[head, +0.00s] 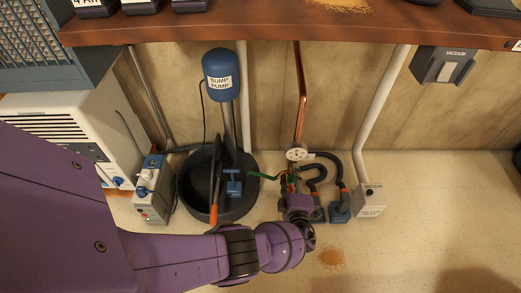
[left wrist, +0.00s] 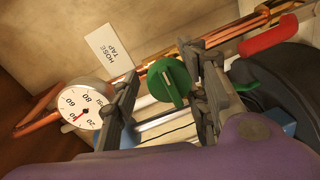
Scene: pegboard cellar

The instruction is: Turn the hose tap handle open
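The hose tap handle is a round green knob (left wrist: 168,84) with a pale line across its face, in front of copper pipework in the left wrist view. A white label (left wrist: 109,51) reading HOSE TAP is on the wall behind it. My left gripper (left wrist: 163,80) is open, with one finger on each side of the knob. The left finger shows a small gap to the knob. I cannot tell whether the right finger touches it. In the head view my left gripper (head: 293,186) is at the pipework below the gauge and hides much of it. My right gripper is not in view.
A white dial gauge (left wrist: 83,104) is close beside the left finger. A red handle (left wrist: 275,36) is at upper right. A black tub (head: 241,207) with a blue sump pump (head: 221,68) stands left of the pipework. A wooden bench (head: 230,24) overhangs.

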